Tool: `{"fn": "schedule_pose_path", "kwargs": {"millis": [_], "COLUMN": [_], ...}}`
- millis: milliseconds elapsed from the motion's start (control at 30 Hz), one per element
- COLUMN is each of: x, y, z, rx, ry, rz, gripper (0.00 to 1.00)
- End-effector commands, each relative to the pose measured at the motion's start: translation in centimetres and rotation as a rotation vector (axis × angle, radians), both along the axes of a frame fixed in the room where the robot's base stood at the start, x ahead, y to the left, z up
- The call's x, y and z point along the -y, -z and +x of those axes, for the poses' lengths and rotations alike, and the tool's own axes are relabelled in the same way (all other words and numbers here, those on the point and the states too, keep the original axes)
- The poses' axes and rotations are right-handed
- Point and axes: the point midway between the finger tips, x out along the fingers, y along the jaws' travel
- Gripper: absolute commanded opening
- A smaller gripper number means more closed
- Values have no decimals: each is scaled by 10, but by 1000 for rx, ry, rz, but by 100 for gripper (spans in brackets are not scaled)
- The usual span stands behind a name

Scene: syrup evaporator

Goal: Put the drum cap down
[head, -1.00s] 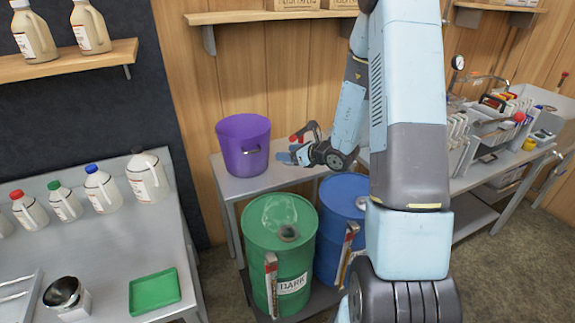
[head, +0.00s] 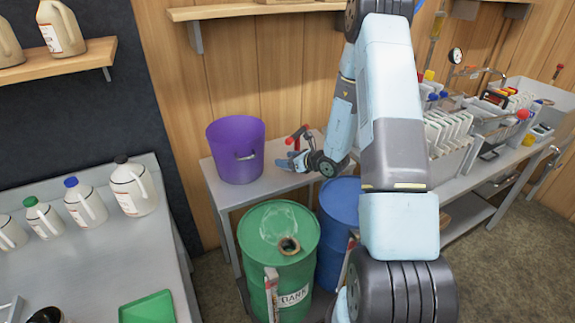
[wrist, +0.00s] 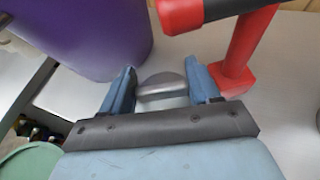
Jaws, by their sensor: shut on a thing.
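The drum cap (wrist: 163,88) is a grey, rounded metal piece between the two blue fingers of my gripper (wrist: 163,86) in the wrist view. My gripper is shut on it, low over the grey side table; I cannot tell whether the cap touches the top. In the head view my gripper (head: 288,161) is just right of the purple bucket, and the cap is too small to make out. The green drum (head: 278,225) stands in front of the table, with a dark round opening (head: 289,246) in its lid.
The purple bucket (head: 235,150) stands close left of my gripper. A red tool with a black grip (wrist: 245,50) is close to the right finger. A blue drum (head: 338,205) stands beside the green one. Bare table top (head: 262,186) shows in front of the bucket.

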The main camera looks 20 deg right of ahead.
Motion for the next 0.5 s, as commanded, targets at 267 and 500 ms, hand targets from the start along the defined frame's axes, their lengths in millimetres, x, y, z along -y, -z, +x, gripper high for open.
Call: {"fn": "schedule_pose_path", "kwargs": {"millis": [267,500], "x": [-8,-8], "y": [28,28], "z": [-1,-1], "rx": [-3,-2], "ry": [-11,-11], "rz": [1,0], "gripper": [20,20]}}
